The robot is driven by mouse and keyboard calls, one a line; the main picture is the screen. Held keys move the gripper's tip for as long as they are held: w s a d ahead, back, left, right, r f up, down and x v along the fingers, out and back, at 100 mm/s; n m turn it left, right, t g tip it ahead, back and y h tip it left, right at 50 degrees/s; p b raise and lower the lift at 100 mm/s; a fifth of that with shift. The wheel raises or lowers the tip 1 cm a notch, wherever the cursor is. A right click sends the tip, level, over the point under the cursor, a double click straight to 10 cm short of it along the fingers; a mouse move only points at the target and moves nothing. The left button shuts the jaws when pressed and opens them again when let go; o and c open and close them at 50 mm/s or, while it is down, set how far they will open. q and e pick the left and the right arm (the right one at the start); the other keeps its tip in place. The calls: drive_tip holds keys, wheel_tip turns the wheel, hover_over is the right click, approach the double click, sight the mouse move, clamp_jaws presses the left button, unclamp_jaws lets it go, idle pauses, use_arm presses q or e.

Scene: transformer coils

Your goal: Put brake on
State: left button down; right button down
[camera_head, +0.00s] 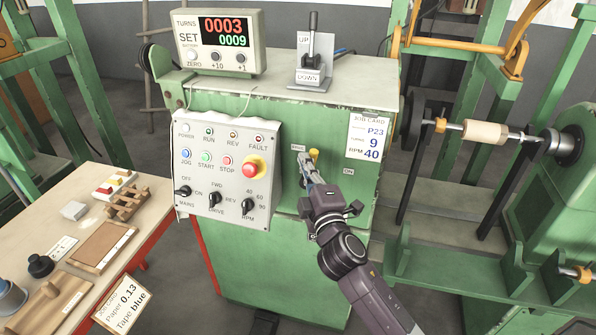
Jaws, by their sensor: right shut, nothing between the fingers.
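The brake lever (314,155) has a yellow handle and sits on the front of the green cabinet, just right of the control panel. A small label, apparently reading BRAKE, is at its upper left, and an ON mark is to its lower right. The handle points up, on the side away from the ON mark. My right gripper (308,172) is shut and empty, close beside the handle's lower part; I cannot tell whether they touch. It hides the lever's lower part and pivot. My left gripper is not in view.
The control panel (228,165) with knobs and a red stop button is close on the left. A turns counter (216,42) and an UP/DOWN lever (311,55) stand on top. A winding shaft (485,133) is at right, a wooden table (150,190) at left.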

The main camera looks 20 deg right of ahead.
drive_tip(key=m+b, duration=0.1)
drive_tip(key=b, duration=0.1)
drive_tip(key=s+d+f+m+t+b, duration=0.1)
drive_tip(key=b, duration=0.1)
drive_tip(key=d+m+h+b, duration=0.1)
drive_tip(key=b, duration=0.1)
drive_tip(key=shift+s+d+f+m+t, duration=0.15)
drive_tip(key=shift+s+f+m+t, duration=0.15)
drive_tip(key=shift+m, duration=0.1)
drive_tip(key=shift+s+d+f+b, duration=0.45)
drive_tip(key=shift+d, duration=0.25)
drive_tip(key=shift+s+d+f+b, duration=0.4)
drive_tip(key=shift+s+d+f, duration=0.05)
drive_tip(key=shift+d, duration=0.25)
drive_tip(key=shift+d+f+h, duration=0.1)
drive_tip(key=shift+f+h, duration=0.2)
drive_tip(key=shift+s, duration=0.1)
approach(314, 163)
drive_tip(key=s+d+f, duration=0.2)
drive_tip(key=s+f, duration=0.1)
drive_tip(key=s, duration=0.3)
drive_tip(key=shift+d+r, duration=0.15)
drive_tip(key=shift+d, duration=0.05)
